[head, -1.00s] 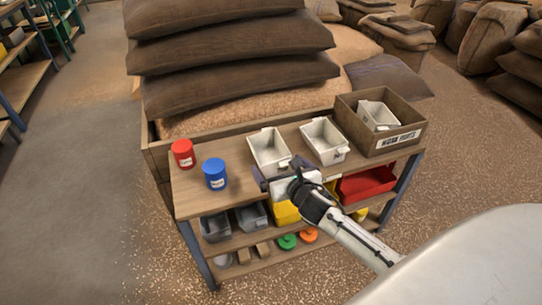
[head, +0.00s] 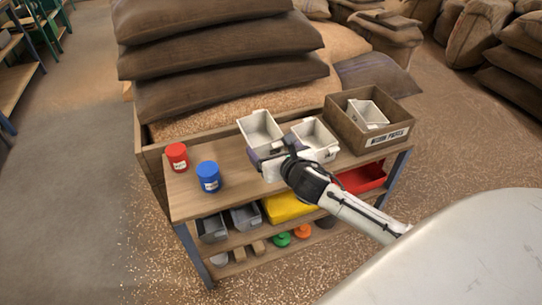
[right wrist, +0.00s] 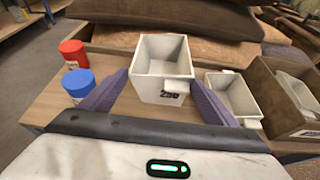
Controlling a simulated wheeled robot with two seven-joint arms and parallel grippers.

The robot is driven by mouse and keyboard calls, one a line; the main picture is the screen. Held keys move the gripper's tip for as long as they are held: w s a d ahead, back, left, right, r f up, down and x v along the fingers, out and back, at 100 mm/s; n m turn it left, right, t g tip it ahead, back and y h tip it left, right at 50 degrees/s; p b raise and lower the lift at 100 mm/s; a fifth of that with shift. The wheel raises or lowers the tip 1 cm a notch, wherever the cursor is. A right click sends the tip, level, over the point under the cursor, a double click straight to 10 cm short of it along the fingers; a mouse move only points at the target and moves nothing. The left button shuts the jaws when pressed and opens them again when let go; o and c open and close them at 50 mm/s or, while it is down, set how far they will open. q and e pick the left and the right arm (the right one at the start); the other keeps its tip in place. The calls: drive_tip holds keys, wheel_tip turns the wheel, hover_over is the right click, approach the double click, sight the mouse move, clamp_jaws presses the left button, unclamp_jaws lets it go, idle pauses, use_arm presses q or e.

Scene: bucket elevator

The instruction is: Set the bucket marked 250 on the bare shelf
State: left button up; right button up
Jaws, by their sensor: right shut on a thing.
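The bucket marked 250 is a pale grey open bin (head: 259,128). In the right wrist view the bucket (right wrist: 160,62) shows its 250 label facing me. My right gripper (head: 271,157) is shut on it, with a purple finger on each side in the right wrist view (right wrist: 160,84). The bucket appears raised above the wooden cart top (head: 185,204) and looks empty. At the left edge stands a rack with blue posts and a largely bare wooden board (head: 17,78); whether this is the bare shelf I cannot tell. My left gripper is out of view.
A second pale bucket (head: 316,134) stands close right of the held one, then a brown box (head: 372,145) holding another bin. Red (head: 176,156) and blue (head: 208,177) jars stand left. Stacked sacks (head: 215,55) rise behind. Open floor (head: 75,190) lies left of the cart.

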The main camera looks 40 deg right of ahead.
drive_tip(key=shift+r, duration=0.8)
drive_tip(key=s+a+p, duration=0.2)
drive_tip(key=s+p, duration=0.1)
drive_tip(key=s, duration=0.4)
drive_tip(key=shift+s+r, duration=0.25)
drive_tip(key=shift+s, duration=0.1)
